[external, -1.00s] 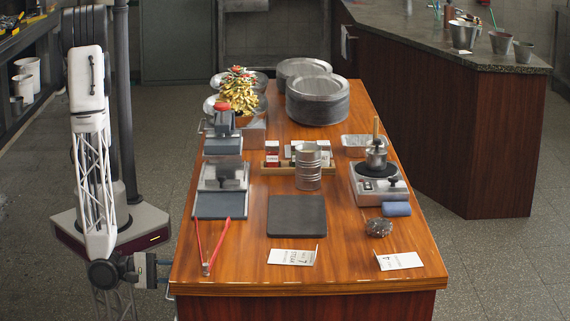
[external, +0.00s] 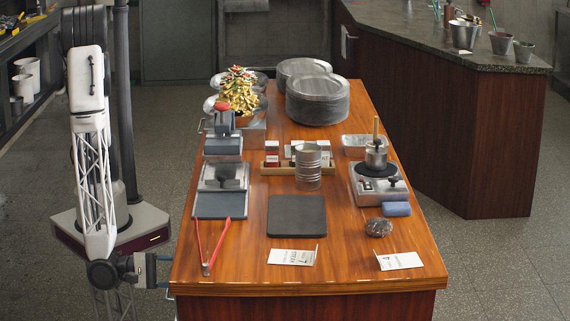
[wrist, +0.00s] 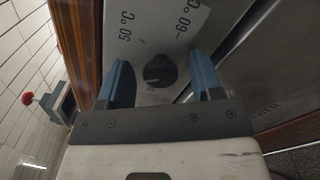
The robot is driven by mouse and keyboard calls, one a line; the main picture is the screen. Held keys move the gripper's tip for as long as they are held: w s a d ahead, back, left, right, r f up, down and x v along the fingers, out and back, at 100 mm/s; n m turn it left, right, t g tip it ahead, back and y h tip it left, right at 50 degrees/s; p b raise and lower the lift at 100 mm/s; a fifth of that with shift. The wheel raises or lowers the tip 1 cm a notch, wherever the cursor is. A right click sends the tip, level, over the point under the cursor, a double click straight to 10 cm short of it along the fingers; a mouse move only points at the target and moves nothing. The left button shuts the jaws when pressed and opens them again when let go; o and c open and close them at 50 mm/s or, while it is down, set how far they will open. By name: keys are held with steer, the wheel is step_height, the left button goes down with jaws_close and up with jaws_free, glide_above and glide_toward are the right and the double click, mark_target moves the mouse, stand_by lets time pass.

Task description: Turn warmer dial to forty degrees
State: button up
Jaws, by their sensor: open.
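The warmer dial (wrist: 160,71) is a round black knob on a pale metal panel (wrist: 155,25), seen in the wrist view. The panel carries printed marks reading 50 °C and 60 °C beyond the knob. I cannot tell clearly which mark the dial points to. My gripper (wrist: 158,58) is open, with one blue-grey finger on each side of the dial. I cannot tell whether either finger touches it. In the external view my gripper (external: 154,270) is low beside the table's front left corner, and the dial is hidden there.
The wooden table (external: 340,245) stands right of my gripper. On it are red-handled tongs (external: 215,245), a dark mat (external: 297,216), a ribbed can (external: 308,168), a burner (external: 378,185), stacked pans (external: 317,100) and white cards (external: 400,261).

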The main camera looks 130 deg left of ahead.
steer(key=shift+s+d, duration=0.1)
steer(key=v, duration=0.7)
steer(key=shift+s, duration=0.2)
steer(key=shift+d, duration=0.15)
steer(key=shift+r, duration=0.1)
stand_by(0.5)
steer(key=s+a+r+n+g+h, duration=0.1)
steer(key=s+a+r+n+g, duration=0.2)
steer(key=a+r+n+g, duration=0.45)
steer(key=s+a+r+n+g, duration=0.35)
steer(key=a+r+n, duration=0.55)
steer(key=r+n, duration=0.3)
steer(key=s+a+r+n+t+h, duration=0.2)
steer(key=s+r+n+h, duration=0.4)
steer(key=s+r+n, duration=0.4)
steer(key=s+a+r+n+t+h, duration=0.2)
steer(key=s+r+n+h, duration=0.4)
steer(key=s+r+n, duration=0.35)
step_height(320, 180, down, 7)
steer(key=w+g, duration=0.2)
steer(key=g, duration=0.1)
steer(key=shift+w+f, duration=0.15)
